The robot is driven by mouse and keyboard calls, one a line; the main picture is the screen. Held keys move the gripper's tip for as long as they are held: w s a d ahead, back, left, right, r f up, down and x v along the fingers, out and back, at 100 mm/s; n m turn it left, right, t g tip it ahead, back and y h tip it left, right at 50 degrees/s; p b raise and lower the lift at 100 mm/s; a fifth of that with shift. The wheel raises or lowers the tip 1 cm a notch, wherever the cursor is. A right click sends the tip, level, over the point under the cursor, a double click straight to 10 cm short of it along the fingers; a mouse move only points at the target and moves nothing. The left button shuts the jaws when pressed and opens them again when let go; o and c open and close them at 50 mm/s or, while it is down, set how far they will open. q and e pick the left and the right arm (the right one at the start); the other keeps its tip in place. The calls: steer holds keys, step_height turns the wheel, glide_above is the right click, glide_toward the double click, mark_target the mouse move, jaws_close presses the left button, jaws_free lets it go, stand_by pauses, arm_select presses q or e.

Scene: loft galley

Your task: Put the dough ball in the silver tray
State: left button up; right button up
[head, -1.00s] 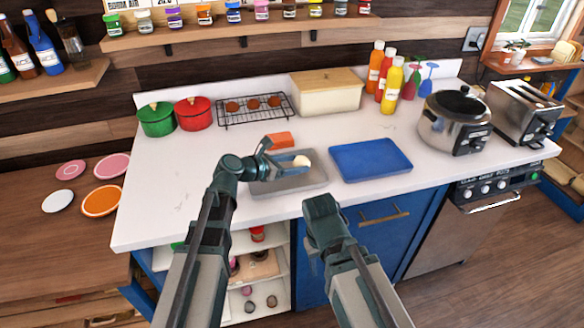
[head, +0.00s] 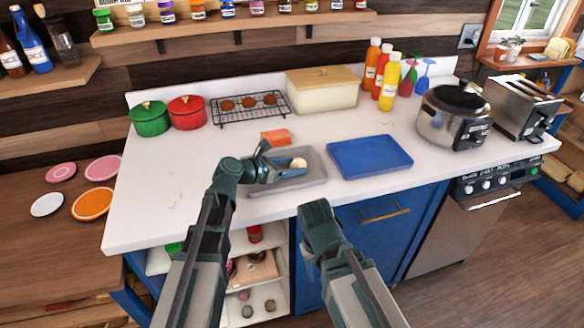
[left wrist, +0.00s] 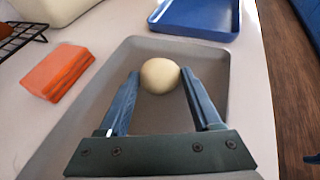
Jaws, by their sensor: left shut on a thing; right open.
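The dough ball (head: 299,163) is a small cream ball at the tips of my left gripper (head: 284,168), over the silver tray (head: 313,180). In the left wrist view the dough ball (left wrist: 160,76) sits between the two fingertips of the left gripper (left wrist: 158,82), with the tray (left wrist: 205,55) beneath it. I cannot tell whether the ball touches the tray floor. My left gripper is shut on the ball. My right gripper (head: 309,268) hangs in front of the counter edge, mostly hidden behind its arm, and holds nothing visible.
A blue tray (head: 370,157) lies right of the silver tray. An orange block (head: 275,137) lies behind it. A cooling rack (head: 249,107), a bread box (head: 322,90), pots (head: 187,113) and bottles (head: 388,86) stand farther back. The counter's left part is clear.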

arm_select(q)
steer(key=shift+f, duration=0.25)
steer(key=o, duration=1.4)
steer(key=shift+r, duration=0.1)
steer(key=shift+c, duration=0.2)
steer(key=shift+s+a+r+p, duration=0.2)
steer(key=shift+r+p, duration=0.1)
steer(key=shift+r, duration=0.05)
steer(key=p+v, duration=0.4)
steer(key=v, duration=0.6)
steer(key=shift+s+a+r, duration=0.1)
steer(key=shift+r, duration=0.05)
steer(key=shift+s+a+r, duration=0.15)
steer(key=shift+s+a, duration=0.15)
steer(key=shift+a, duration=0.05)
